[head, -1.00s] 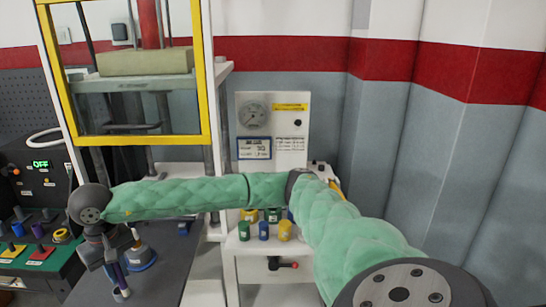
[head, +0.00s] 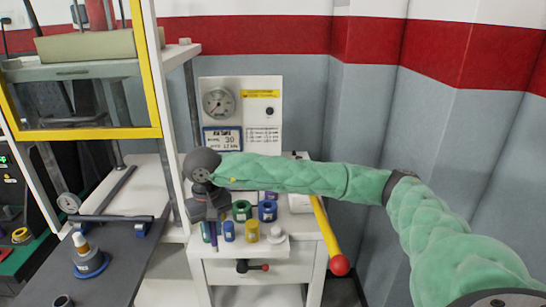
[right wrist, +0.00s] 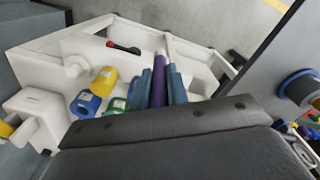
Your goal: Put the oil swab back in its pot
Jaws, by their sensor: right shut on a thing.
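The oil swab, a purple stick (right wrist: 160,84) with a pale tip, is held between the two blue fingers of my right gripper (right wrist: 160,88) in the right wrist view. In the head view my right gripper (head: 210,228) points down in front of the white stand's left part, and the purple stick shows only as a thin strip. A small dark open cup (head: 62,301) is on the dark bench at the lower left, cut by the frame edge. I cannot tell whether it is the swab's pot. My left gripper is not in view.
Green, blue and yellow cylinders (head: 250,232) and a white knobbed piece (head: 277,235) stand on the white stand (head: 255,250).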

